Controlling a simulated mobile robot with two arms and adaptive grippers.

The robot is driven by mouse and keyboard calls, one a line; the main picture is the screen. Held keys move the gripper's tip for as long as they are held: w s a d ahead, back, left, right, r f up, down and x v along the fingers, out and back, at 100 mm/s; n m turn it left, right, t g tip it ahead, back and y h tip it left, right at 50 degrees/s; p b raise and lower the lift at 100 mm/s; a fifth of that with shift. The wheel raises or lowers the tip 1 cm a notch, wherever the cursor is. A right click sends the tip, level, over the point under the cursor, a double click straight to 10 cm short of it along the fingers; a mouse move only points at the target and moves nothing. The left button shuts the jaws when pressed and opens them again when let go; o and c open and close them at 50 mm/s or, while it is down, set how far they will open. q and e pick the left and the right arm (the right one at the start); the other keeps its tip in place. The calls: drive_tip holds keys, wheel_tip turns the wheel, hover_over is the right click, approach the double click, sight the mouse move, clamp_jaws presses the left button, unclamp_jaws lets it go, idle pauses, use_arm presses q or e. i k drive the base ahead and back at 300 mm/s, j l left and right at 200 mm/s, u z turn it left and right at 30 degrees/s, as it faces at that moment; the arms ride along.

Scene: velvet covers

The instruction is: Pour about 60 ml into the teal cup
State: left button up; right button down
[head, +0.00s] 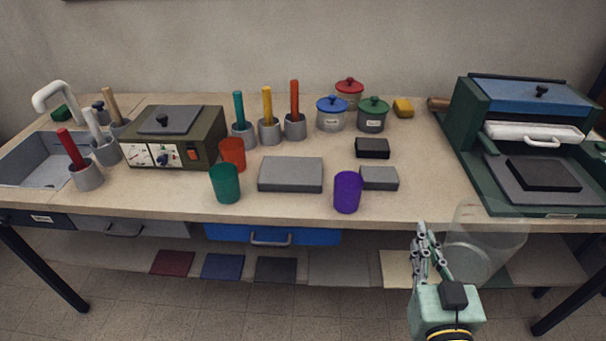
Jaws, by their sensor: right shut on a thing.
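The teal cup (225,184) stands upright near the front edge of the worktop, left of the middle. Its inside is too small to tell whether it holds liquid. My right gripper (432,250) is low at the right, in front of the worktop's front edge. It is shut on a clear, see-through jug (482,245), held just to the right of the fingers. The jug looks roughly upright, and I cannot tell how much liquid is in it. The jug is far to the right of the teal cup. My left gripper is not in view.
An orange-red cup (232,153) stands just behind the teal cup. A grey block (290,174) and a purple cup (347,192) stand to its right. A green control box (176,136) is behind left. A green press (525,140) fills the right end of the worktop (430,195).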

sight(225, 177)
drive_tip(key=u, duration=0.9)
drive_tip(key=l+u, duration=0.2)
drive_tip(key=u, duration=0.25)
drive_tip(key=k+l+u, duration=0.15)
drive_tip(key=u, duration=0.3)
drive_tip(key=k+l, duration=0.35)
drive_tip(key=l, duration=0.3)
drive_tip(key=k+l, duration=0.2)
drive_tip(key=i+j, duration=0.15)
drive_tip(key=i, duration=0.3)
